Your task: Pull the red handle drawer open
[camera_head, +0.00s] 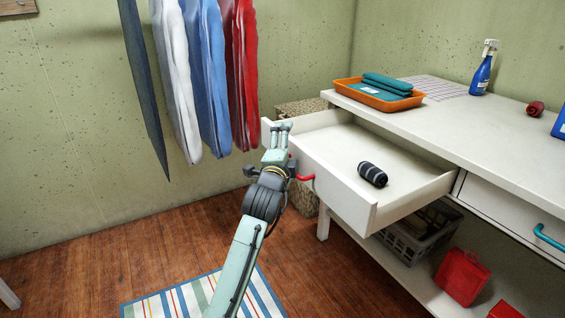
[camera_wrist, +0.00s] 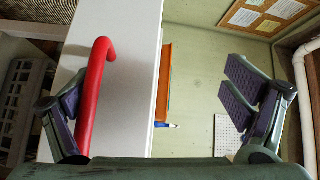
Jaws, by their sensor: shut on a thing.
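The white drawer (camera_head: 336,184) is pulled out from under the worktop, its inside in view. Its red handle (camera_head: 306,178) is on the front, partly hidden by my gripper (camera_head: 278,128). In the wrist view the red handle (camera_wrist: 92,90) runs up the white front between the fingers of my gripper (camera_wrist: 155,100), close beside the left finger. My gripper is shut on the handle, though its fingers look well apart and the contact is not clear.
On the worktop (camera_head: 440,125) are an orange tray (camera_head: 352,93) with teal cloths, a blue spray bottle (camera_head: 482,75) and a red item (camera_head: 535,107). A drawer with a teal handle (camera_head: 550,239) is at right. A grey crate (camera_head: 405,246) sits below. Clothes hang behind my gripper.

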